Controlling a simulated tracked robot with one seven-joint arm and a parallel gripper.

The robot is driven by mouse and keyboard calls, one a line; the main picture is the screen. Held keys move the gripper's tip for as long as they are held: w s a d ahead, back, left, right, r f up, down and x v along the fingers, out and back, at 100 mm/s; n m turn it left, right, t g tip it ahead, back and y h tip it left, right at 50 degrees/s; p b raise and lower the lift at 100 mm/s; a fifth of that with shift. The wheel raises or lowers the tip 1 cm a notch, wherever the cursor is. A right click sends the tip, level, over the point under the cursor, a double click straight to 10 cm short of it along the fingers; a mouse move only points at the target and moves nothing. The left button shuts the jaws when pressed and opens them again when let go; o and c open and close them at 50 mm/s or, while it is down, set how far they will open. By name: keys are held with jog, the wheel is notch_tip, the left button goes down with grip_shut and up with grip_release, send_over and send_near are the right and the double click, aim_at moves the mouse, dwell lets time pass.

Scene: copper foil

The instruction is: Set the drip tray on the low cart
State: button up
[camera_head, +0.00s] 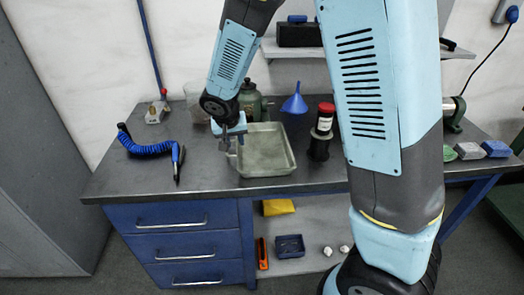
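The drip tray (264,165) is a shallow, grey-green rectangular metal tray. My gripper (232,147) points down at the tray's left rim. Its fingers are small and overlap the rim in the picture, so I cannot tell whether they grip it. No low cart shows clearly. A dark green surface (509,197) is cut off at the right edge, and I cannot tell whether it is the cart.
A blue coiled air hose (146,146) lies left of the tray. A green can (250,102) and a blue funnel (294,103) stand behind it. A dark cylinder with a red-capped container (323,128) stands close on its right. Blue drawers (182,245) are below the bench.

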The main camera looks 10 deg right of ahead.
aim_at(256, 148)
jog(key=shift+d+x, duration=0.15)
jog(key=shift+x, duration=0.95)
jog(key=shift+d+x, duration=0.1)
jog(key=shift+x, duration=1)
jog(key=shift+s, duration=0.1)
grip_shut()
